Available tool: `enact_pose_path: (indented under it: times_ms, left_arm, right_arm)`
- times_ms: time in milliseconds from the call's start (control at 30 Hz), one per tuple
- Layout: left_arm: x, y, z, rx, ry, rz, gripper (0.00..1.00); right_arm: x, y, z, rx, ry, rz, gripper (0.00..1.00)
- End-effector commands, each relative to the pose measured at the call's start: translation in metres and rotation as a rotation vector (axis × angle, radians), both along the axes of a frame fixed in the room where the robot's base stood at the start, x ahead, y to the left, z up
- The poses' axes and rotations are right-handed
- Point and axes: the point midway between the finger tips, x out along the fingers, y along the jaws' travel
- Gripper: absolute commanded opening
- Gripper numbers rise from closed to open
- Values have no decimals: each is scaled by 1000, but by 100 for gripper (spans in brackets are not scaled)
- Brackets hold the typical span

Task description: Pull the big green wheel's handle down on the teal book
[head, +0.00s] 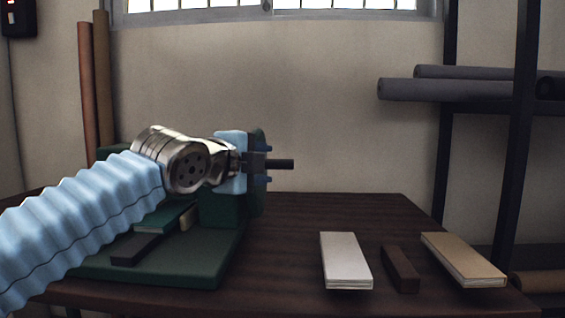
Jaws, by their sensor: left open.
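The green press stands on the left of the table, with a flat dark green base (190,268) and a green block (218,210). The big green wheel (261,143) is seen nearly edge-on, mostly behind my left gripper. Its dark handle (283,164) sticks out to the right. My left gripper (265,164) is at the wheel, open, with fingertips seeming to lie above and below the handle; contact cannot be told. The teal book (168,218) lies on the base, partly hidden by my left arm. My right gripper is not in view.
A dark bar (138,248) lies on the base front. A white book (345,260), a brown block (401,269) and a tan book (462,259) lie at the table's right front. Grey rolls (440,89) sit on a rack behind. The table's middle (350,212) is clear.

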Motion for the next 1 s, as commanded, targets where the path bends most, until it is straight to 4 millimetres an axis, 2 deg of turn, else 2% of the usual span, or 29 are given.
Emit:
enact_pose_path:
  times_ms: [200,400,533,800,1000]
  left_arm:
    - [46,-20,-8,-1,3,-2,48]
    - [71,-31,-13,-1,1,-1,48]
    - [78,-33,-16,-2,1,-1,48]
    - [79,-33,-16,-2,1,-1,48]
    - [79,-33,-16,-2,1,-1,18]
  right_arm:
    - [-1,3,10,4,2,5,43]
    - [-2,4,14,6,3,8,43]
    - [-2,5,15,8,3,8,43]
    - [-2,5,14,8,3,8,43]
    - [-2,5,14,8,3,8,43]
